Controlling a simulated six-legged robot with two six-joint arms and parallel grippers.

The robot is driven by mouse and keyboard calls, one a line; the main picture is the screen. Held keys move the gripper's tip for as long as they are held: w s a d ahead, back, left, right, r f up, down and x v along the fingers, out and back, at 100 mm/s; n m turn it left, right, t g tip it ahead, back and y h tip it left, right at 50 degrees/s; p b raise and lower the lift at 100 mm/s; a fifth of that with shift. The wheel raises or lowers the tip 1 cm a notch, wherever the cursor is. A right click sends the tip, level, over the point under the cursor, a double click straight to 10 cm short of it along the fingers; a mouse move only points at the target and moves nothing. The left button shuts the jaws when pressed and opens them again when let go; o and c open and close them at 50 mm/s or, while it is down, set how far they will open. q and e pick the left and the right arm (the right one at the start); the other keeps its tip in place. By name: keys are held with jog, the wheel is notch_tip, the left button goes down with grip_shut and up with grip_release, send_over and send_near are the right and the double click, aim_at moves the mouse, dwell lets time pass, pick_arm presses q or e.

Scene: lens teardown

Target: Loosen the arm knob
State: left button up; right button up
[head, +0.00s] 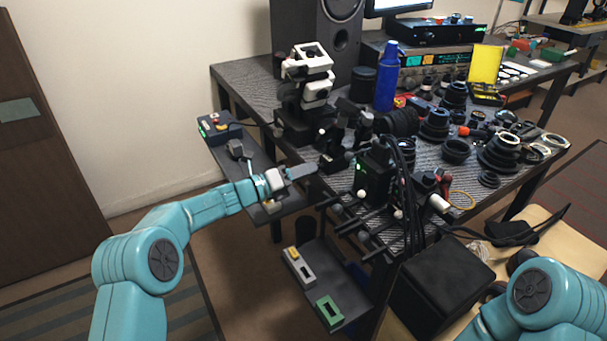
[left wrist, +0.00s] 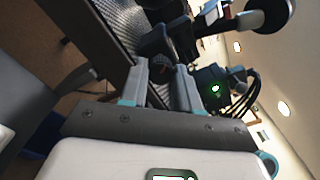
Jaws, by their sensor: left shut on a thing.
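My left gripper (head: 312,171) reaches from the left to the front left edge of the black-topped bench, at a dark mechanism there. In the left wrist view its two grey fingers (left wrist: 162,72) stand a little apart, their tips at a black part (left wrist: 156,42). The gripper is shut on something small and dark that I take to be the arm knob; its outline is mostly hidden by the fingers. My right arm shows at the lower right of the head view, but its gripper is out of view.
A black stand with cables (head: 375,178) is just right of the left gripper. A white and black device (head: 308,75) stands behind. A blue bottle (head: 386,78) and several lens parts (head: 435,124) crowd the bench. A low shelf (head: 345,290) sits below.

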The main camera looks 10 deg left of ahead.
pick_arm(q)
jog(key=n+p, duration=0.2)
jog(key=n, duration=0.8)
jog(key=shift+f+n, duration=0.1)
jog(key=shift+n, duration=0.3)
dwell(0.3)
jog(key=o, duration=1.1)
jog(key=shift+c, duration=0.2)
jog(key=p+v, duration=0.1)
jog(key=v, duration=1.5)
jog(key=shift+s+a, duration=0.1)
jog(key=shift+a, duration=0.05)
